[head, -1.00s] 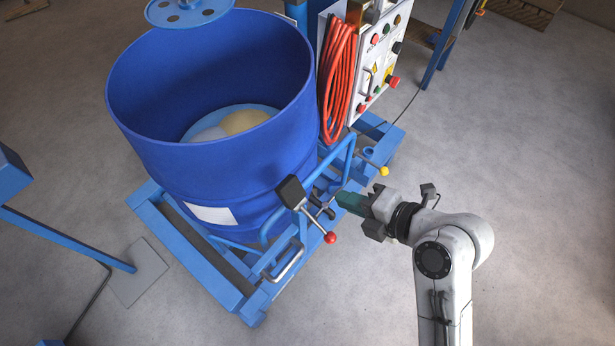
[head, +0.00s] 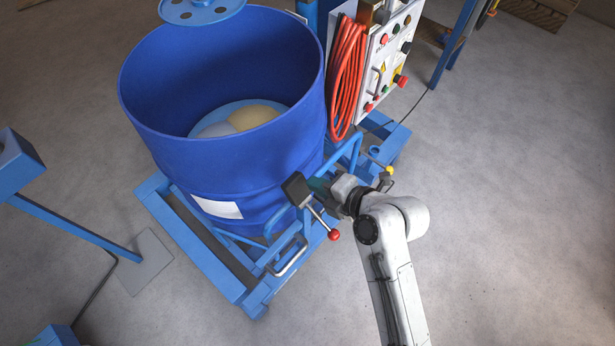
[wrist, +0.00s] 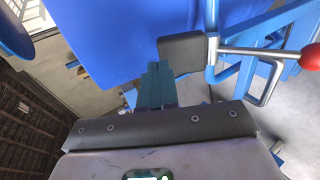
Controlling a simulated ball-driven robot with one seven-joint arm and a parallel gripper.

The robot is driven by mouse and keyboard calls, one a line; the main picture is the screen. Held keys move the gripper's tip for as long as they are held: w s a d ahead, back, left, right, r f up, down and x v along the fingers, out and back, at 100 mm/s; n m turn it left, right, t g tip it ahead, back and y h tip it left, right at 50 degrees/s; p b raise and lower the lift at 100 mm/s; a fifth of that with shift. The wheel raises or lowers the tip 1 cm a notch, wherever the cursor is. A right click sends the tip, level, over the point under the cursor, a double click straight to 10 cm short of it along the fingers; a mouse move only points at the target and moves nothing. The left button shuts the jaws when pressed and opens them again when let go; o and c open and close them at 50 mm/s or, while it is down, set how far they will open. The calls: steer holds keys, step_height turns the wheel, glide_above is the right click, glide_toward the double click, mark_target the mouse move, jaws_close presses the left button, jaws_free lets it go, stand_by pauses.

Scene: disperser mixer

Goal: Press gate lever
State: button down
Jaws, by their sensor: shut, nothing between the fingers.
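A lever with a metal rod and a red ball knob (head: 334,234) sits at the front of the blue frame; I take it as the gate lever. A black pad (head: 296,189) is at its upper left end. In the wrist view the red knob (wrist: 311,58) is at the right edge and the pad (wrist: 184,48) at top centre. My gripper (head: 318,187) is shut and empty, its teal fingers just right of the pad. In the wrist view my fingertips (wrist: 156,72) are close to the pad's left edge; I cannot tell whether they touch.
A blue open drum (head: 225,110) stands behind the lever on a blue frame (head: 205,258). A yellow-knobbed lever (head: 389,170) is to the right, near my wrist. A control panel (head: 388,60) and a coiled red hose (head: 346,75) are behind. The floor at right is clear.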

mark_target(292, 174)
steer(key=shift+x, duration=1.9)
steer(key=shift+w+p, duration=0.1)
steer(key=shift+p, duration=0.3)
steer(key=shift+w+a+r+g+h+p, duration=0.2)
steer(key=shift+w+a+g+h+p, duration=0.3)
steer(key=shift+a+g+h+p, duration=0.3)
steer(key=shift+w+a+f+g+h+p, duration=0.35)
steer(key=shift+w+a+g+h+p, duration=0.35)
steer(key=shift+h, duration=0.4)
steer(key=shift+w+a+f+g+h, duration=0.4)
steer(key=shift+a+g+h, duration=0.1)
steer(key=shift+h, duration=0.2)
steer(key=shift+w+a+f+g+h+b, duration=0.3)
steer(key=shift+a+f+g+h+b, duration=0.15)
steer(key=shift+f+h+b, duration=0.15)
steer(key=shift+w+a+f+g+h+b, duration=0.3)
steer(key=shift+a+f+g+h+b, duration=0.1)
steer(key=shift+f+g+h+b, duration=0.15)
steer(key=shift+a+f, duration=0.1)
